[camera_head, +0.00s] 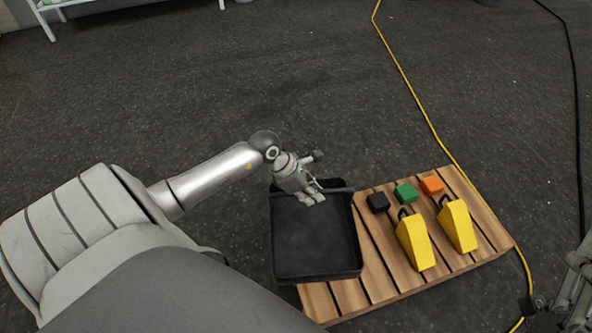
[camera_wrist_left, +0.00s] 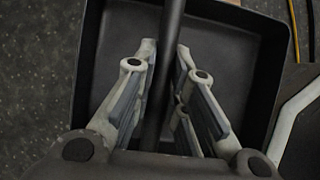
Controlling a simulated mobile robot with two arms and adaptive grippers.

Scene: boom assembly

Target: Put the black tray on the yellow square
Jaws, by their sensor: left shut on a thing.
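The black tray (camera_head: 315,245) is in the middle of the head view, overlapping the left end of a wooden pallet. I cannot tell whether it rests on the pallet or hangs above it. My left gripper (camera_head: 314,198) is at the tray's far side, shut on its dark bar. In the left wrist view the fingers (camera_wrist_left: 167,85) stand on both sides of this bar, with the tray (camera_wrist_left: 262,70) below. No yellow square can be made out in either view. Grey jointed parts at the head view's right edge seem to be my right gripper (camera_head: 574,290), cut off by the frame.
The slatted wooden pallet (camera_head: 340,290) carries black (camera_head: 378,203), green (camera_head: 405,193) and orange (camera_head: 432,185) blocks and two yellow wedge-shaped pieces (camera_head: 415,243). A yellow cable (camera_head: 415,103) runs past its right side. The dark floor beyond is mostly clear.

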